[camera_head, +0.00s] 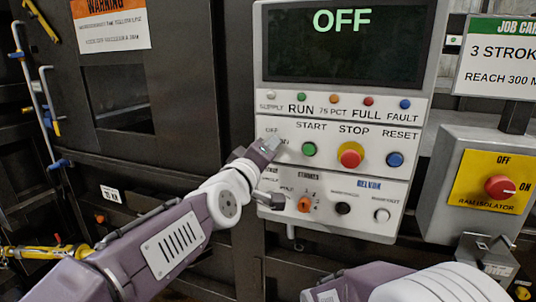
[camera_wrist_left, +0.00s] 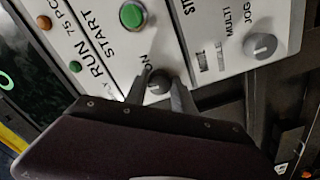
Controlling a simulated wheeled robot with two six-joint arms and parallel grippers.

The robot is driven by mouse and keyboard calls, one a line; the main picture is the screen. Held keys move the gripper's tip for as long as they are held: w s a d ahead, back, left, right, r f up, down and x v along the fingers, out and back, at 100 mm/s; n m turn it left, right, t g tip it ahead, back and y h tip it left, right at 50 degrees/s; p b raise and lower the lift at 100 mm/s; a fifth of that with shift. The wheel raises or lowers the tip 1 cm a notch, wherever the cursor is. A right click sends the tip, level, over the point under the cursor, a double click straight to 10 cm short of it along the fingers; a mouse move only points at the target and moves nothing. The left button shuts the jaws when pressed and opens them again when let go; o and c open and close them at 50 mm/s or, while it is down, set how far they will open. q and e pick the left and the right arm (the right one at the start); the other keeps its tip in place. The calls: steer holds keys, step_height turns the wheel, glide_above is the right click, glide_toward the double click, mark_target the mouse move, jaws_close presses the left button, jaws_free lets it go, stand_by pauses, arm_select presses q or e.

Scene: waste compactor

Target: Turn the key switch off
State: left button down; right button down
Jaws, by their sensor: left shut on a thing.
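The key switch sits at the left of the control panel (camera_head: 320,165), beside the START button. In the head view my left gripper (camera_head: 268,147) covers it, and only the labels OFF and ON show around the fingers. In the left wrist view the dark round key switch (camera_wrist_left: 158,84) shows between the two fingers of my left gripper (camera_wrist_left: 161,80), which is shut on it. The exact angle of the key is unclear. The display (camera_head: 345,42) above reads OFF in green. My right gripper is not in view; part of my right arm shows at the bottom.
Close by are the green START button (camera_head: 309,149), the red STOP button (camera_head: 351,155) and the blue RESET button (camera_head: 395,159). A grey selector knob (camera_wrist_left: 261,45) lies below the key. A red isolator knob (camera_head: 500,187) is at the right.

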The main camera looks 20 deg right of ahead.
arm_select(q)
steer(key=shift+n, duration=0.6)
steer(key=c, duration=1.1)
jaws_free()
steer(key=shift+a+r, duration=0.1)
steer(key=shift+o, duration=0.2)
steer(key=b+v, duration=0.1)
steer(key=v, duration=0.8)
steer(key=shift+a, duration=0.15)
